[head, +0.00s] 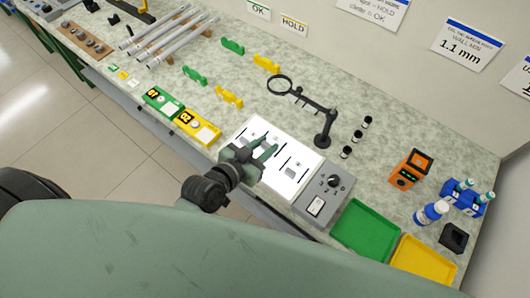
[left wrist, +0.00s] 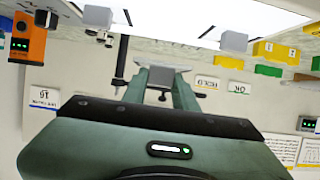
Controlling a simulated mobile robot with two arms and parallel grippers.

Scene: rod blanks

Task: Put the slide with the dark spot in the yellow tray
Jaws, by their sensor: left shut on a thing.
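My left gripper (head: 266,147) is over the white light panel (head: 314,164) of the light box. In the left wrist view its fingers are shut on a small grey-handled slide (left wrist: 165,68). No dark spot can be made out on it at this size. Other grey slide handles show on the panel in the left wrist view, one at the right (left wrist: 234,41) and one at the left (left wrist: 98,15). The yellow tray (head: 422,262) is at the lower right of the head view and looks empty. My right gripper is not in view.
An empty green tray (head: 365,230) lies between the grey control box (head: 324,192) and the yellow tray. A magnifier on a black stand (head: 322,138) rises behind the panel. An orange device (head: 410,170) and a blue vial rack (head: 466,195) stand at the right.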

